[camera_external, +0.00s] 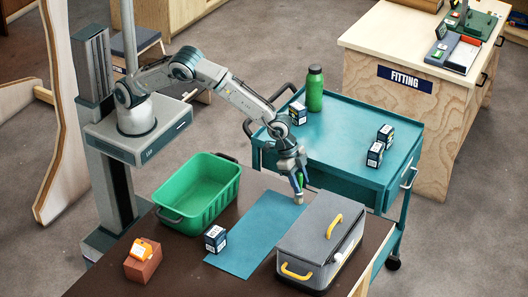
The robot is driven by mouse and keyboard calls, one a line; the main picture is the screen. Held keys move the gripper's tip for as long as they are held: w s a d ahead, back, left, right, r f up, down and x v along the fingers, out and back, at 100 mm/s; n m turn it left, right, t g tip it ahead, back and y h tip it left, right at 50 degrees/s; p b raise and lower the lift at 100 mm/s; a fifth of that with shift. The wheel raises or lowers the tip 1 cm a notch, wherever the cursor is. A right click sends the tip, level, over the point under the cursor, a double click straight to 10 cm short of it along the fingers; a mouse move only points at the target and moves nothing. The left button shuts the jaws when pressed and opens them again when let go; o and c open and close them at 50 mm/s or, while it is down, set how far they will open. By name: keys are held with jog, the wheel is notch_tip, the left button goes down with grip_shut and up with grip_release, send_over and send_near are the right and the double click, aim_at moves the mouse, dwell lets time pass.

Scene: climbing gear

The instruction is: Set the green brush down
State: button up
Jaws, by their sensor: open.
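The green brush (300,181) shows as a small green patch at my gripper, mostly hidden by the fingers. A pale tan end below it seems to belong to it and appears to be at the far right corner of the blue mat (246,236). My gripper (298,183) points down over that corner, with its jaws open around or right beside the brush. I cannot tell whether a finger still touches the brush, or whether the brush rests fully on the mat.
A grey case (318,232) with yellow handles stands right of the mat. A green tub (200,190) and a small dark box (215,238) are on its left. An orange item (146,247) sits on a brown block (142,266). Behind is a teal cart (340,135) with a green bottle (314,90).

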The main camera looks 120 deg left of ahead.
jog(key=s+r+b, duration=0.2)
jog(key=s+r, duration=1.2)
jog(key=r, duration=0.3)
jog(key=s+d+g, duration=0.1)
jog(key=s+d, duration=0.1)
jog(key=s, duration=2.9)
jog(key=shift+s+r, duration=0.25)
jog(key=shift+s, duration=0.1)
